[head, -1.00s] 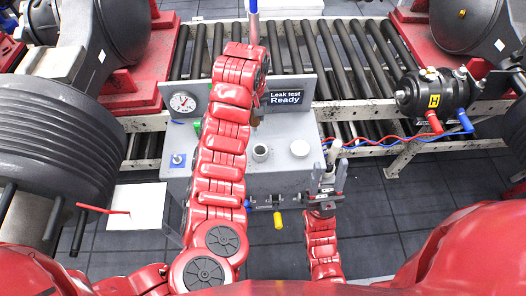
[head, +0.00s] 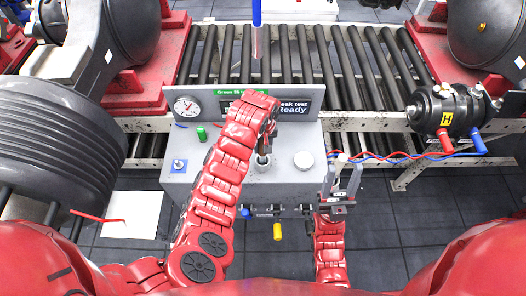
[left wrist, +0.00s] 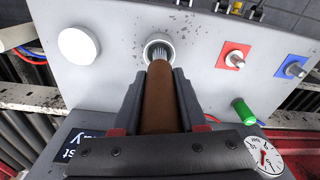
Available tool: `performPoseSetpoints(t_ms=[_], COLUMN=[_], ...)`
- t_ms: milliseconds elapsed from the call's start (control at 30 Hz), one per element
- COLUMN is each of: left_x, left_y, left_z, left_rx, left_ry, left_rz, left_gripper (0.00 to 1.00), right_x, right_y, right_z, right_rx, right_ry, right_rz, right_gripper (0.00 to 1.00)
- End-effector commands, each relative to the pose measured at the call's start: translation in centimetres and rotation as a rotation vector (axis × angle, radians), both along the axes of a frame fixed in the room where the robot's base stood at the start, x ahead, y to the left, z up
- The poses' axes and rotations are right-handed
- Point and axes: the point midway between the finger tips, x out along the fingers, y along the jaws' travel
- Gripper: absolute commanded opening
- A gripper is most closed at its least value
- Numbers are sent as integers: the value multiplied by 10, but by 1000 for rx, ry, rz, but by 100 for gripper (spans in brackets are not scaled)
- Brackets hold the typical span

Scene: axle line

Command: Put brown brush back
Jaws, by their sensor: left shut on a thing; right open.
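My left gripper (head: 265,145) is shut on the brown brush (left wrist: 160,100), above the grey test box. In the left wrist view the fingers (left wrist: 160,90) clasp the brown handle from both sides, and the pale bristles point into the mouth of a round metal cup (left wrist: 157,44). The bristle tips are at or just inside the rim; the exact depth cannot be told. In the head view the cup (head: 262,168) is partly hidden by the brush and my left arm. My right gripper (head: 341,178) is open, with its fingers upward, right of the box.
The grey box (head: 285,180) carries a white round cap (head: 303,160), a green cylinder (head: 201,133), a blue knob (head: 179,164) and a gauge (head: 187,106). A sign panel stands behind. Red and blue hoses run right to a black cylinder (head: 445,108). A roller conveyor (head: 300,60) lies beyond.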

Motion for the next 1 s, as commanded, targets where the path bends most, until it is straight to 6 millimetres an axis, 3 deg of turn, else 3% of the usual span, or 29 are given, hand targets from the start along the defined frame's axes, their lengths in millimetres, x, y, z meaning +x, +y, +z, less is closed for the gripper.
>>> performPoseSetpoints(t_ms=[400,767,800,933,1000], left_x=[0,0,0,0,0], left_y=[0,0,0,0,0], left_z=[-34,-40,-39,-39,-39], left_rx=[0,0,0,0,0], left_ry=[-1,-3,-3,-3,-2], left_rz=[-1,-1,-1,-1,-1], left_gripper=[0,0,45,68,71], right_x=[0,0,0,0,0], right_y=[0,0,0,0,0], right_z=[16,12,13,13,13], right_rx=[0,0,0,0,0], right_ry=[0,0,0,0,0], right_rz=[0,0,0,0,0], right_gripper=[50,50,50,50,50])
